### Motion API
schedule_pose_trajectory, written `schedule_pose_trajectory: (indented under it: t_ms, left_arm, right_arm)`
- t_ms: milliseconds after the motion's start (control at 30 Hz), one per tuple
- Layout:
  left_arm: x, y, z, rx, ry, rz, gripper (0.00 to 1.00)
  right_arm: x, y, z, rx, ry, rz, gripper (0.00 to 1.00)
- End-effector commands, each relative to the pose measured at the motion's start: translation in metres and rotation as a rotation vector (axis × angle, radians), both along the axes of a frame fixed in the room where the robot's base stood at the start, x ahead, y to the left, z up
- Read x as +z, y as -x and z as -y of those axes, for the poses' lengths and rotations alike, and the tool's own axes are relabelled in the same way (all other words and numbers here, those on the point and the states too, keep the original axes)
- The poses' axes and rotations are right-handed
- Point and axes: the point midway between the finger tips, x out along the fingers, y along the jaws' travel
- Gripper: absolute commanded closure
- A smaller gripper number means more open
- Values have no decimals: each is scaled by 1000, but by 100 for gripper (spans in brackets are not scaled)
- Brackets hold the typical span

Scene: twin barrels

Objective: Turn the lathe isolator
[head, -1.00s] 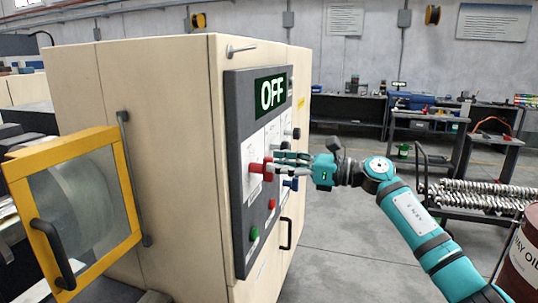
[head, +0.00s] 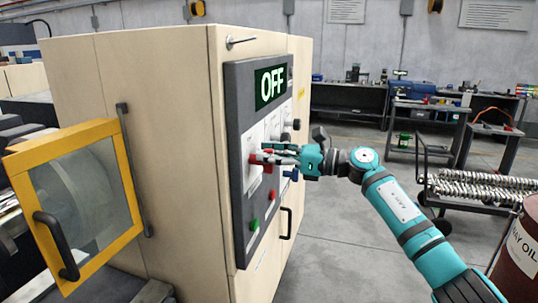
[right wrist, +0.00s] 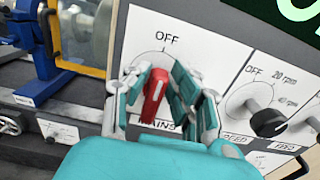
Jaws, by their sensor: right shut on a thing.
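The lathe isolator is a red knob (right wrist: 155,95) on a white plate marked OFF above and MAINS below. In the head view the red knob (head: 258,158) shows on the left of the dark control panel (head: 236,110). My right gripper (head: 270,156) reaches it from the right; in the right wrist view its teal fingers (right wrist: 158,98) stand on both sides of the knob, shut on it. The knob looks nearly upright, slightly tilted. The display (head: 271,86) reads OFF. My left gripper is not in view.
A black speed knob (right wrist: 268,122) is right of the isolator. Green (head: 254,224) and red (head: 271,195) buttons sit lower on the panel. A yellow-framed guard (head: 80,195) stands at left. A barrel (head: 522,250) and a cart of metal rods (head: 475,185) are at right.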

Motion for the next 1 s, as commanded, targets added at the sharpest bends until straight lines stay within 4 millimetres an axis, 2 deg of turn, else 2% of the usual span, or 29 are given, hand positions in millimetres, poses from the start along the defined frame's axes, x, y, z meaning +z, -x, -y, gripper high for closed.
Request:
schedule_pose_trajectory:
  t_ms: [567, 1000]
  left_arm:
    - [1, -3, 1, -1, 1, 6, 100]
    - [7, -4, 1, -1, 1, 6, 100]
  right_arm:
    - [-2, -1, -1, 5, -29, -101, 100]
    - [-3, -7, 1, 5, -136, -439, 100]
